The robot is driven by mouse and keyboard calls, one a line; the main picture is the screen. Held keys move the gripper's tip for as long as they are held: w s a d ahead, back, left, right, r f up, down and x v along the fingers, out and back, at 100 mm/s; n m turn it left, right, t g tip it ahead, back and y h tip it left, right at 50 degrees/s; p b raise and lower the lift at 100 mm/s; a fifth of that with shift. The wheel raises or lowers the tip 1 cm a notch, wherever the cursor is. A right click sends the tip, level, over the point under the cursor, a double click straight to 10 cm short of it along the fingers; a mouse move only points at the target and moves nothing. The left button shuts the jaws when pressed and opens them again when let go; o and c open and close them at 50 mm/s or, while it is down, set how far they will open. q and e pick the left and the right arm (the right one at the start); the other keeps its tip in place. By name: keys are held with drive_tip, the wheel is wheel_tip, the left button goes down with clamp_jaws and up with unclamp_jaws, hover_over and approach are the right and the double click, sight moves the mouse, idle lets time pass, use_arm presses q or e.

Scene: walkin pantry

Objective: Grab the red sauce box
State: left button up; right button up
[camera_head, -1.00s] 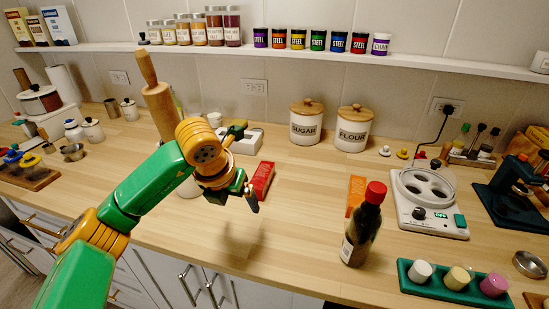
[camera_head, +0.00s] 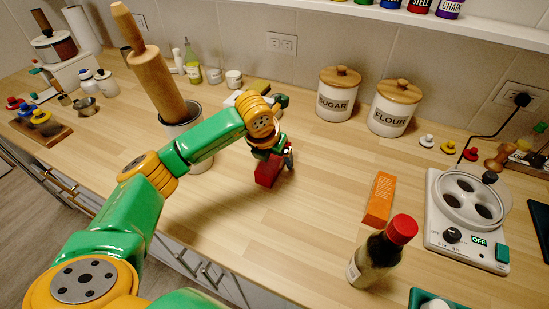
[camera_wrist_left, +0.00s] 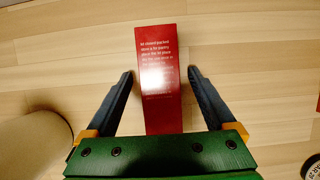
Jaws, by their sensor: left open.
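The red sauce box (camera_head: 267,173) is on the wooden counter, partly hidden by my left gripper (camera_head: 285,163) in the head view. In the left wrist view the red box (camera_wrist_left: 160,60) shows white print on its face and lies lengthwise between my left gripper's two dark fingers (camera_wrist_left: 159,72). The fingers are open, one on each side, with a gap visible between each finger and the box. The near end of the box is hidden by the green gripper body. My right gripper is not in view.
A rolling pin (camera_head: 156,77) stands in a crock close to my left arm. An orange box (camera_head: 379,199) and a dark sauce bottle (camera_head: 378,262) are to the right. Sugar (camera_head: 338,98) and flour (camera_head: 394,112) canisters stand behind. The counter between the red and orange boxes is clear.

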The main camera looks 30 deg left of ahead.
use_arm(q)
drive_tip(key=shift+s+r, duration=0.1)
drive_tip(key=shift+s, duration=0.05)
drive_tip(key=c, duration=0.7)
clamp_jaws()
